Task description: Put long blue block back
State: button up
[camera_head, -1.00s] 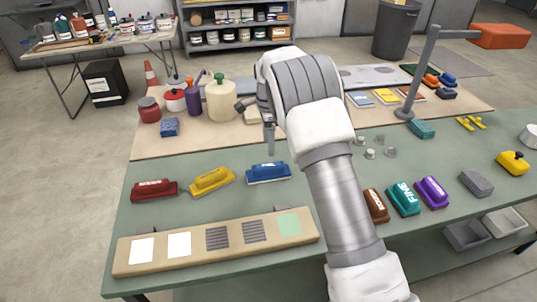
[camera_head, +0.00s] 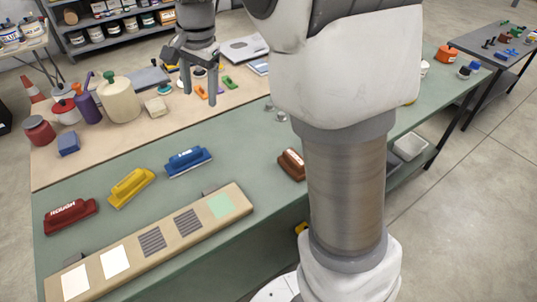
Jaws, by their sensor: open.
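The long blue block (camera_head: 188,161) lies on the green tabletop, at the right end of a row with a yellow block (camera_head: 131,188) and a red block (camera_head: 70,214). It has a raised handle and a pale lower edge. My gripper (camera_head: 200,98) points down, with its two fingers apart and nothing between them. In the picture it is above and slightly right of the blue block, apart from it. Its height over the table is hard to judge.
A tan board (camera_head: 133,251) with white, striped and green pads lies in front of the blocks. A brown block (camera_head: 291,164) sits to the right, beside my arm. Bottles, including a cream jug (camera_head: 118,101), stand back left. My arm hides much of the right side.

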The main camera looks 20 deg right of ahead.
jog(key=s+d+n+t, duration=0.1)
jog(key=s+n, duration=0.4)
jog(key=s, duration=0.8)
jog(key=s+d+r+n+t+h, duration=0.1)
jog(key=s+d+n, duration=0.3)
jog(key=s, duration=0.9)
jog(key=shift+d+r+n+t, duration=0.2)
jog(key=shift+n+t, duration=0.3)
jog(key=shift+t, duration=0.2)
